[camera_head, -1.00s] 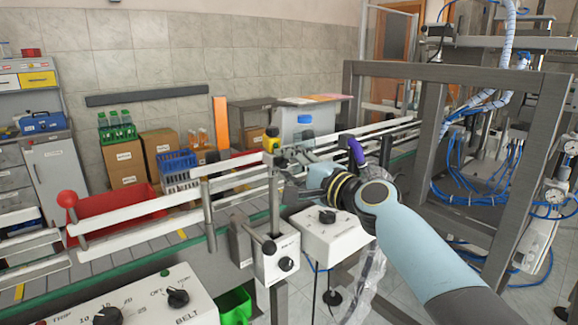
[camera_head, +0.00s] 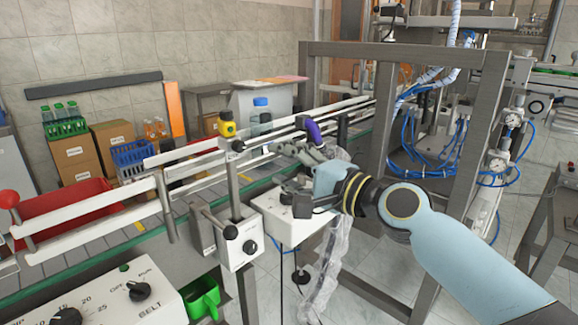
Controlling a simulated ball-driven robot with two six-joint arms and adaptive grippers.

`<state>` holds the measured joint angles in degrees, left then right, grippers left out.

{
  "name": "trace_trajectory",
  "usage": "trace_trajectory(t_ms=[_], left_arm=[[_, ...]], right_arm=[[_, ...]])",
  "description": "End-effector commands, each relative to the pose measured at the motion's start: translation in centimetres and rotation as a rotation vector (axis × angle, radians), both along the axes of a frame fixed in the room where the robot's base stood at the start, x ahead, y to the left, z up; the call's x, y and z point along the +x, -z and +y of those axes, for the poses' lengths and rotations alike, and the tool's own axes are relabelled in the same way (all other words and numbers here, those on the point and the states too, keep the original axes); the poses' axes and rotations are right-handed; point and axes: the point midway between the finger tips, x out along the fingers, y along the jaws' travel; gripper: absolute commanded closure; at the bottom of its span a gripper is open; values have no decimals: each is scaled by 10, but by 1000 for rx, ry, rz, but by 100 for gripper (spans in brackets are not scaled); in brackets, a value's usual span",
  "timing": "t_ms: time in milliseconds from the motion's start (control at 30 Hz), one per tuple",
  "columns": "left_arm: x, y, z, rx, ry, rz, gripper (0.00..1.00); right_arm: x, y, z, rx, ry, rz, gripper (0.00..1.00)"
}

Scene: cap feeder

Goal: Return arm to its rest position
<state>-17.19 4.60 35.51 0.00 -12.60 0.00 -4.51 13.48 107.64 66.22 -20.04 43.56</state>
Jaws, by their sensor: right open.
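My right arm comes in from the lower right. Its right gripper (camera_head: 292,172) is open, with nothing seen between its fingers. It is over the near side of the conveyor (camera_head: 262,186), just above a white control box (camera_head: 290,218) with a dark knob. I cannot tell whether it touches the box. My left gripper is not in view.
White guard rails (camera_head: 105,207) run along the conveyor. A yellow-capped sensor (camera_head: 227,123) stands on a rail post. A grey metal frame (camera_head: 393,50) rises behind my right arm. A belt control panel (camera_head: 110,298) is at the lower left. A red bin (camera_head: 70,207) lies beyond the rails.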

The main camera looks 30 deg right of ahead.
Motion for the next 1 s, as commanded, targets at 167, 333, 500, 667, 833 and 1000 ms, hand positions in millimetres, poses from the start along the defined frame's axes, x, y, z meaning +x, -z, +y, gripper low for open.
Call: trace_trajectory(t_ms=[167, 333, 500, 667, 833, 1000], left_arm=[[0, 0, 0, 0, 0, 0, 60], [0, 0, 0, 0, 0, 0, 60], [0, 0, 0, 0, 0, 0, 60], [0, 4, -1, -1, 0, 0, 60], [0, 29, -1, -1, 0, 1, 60], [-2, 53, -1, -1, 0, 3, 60]], right_arm=[[-9, 0, -3, -1, 0, -1, 52], [-9, -1, -3, 0, 0, -1, 52], [-9, 0, -3, 0, 0, -1, 52], [-10, 6, -3, 1, 0, 3, 52], [-19, 79, -4, 7, 19, 95, 52], [-42, 215, -20, -114, 69, 283, 52]])
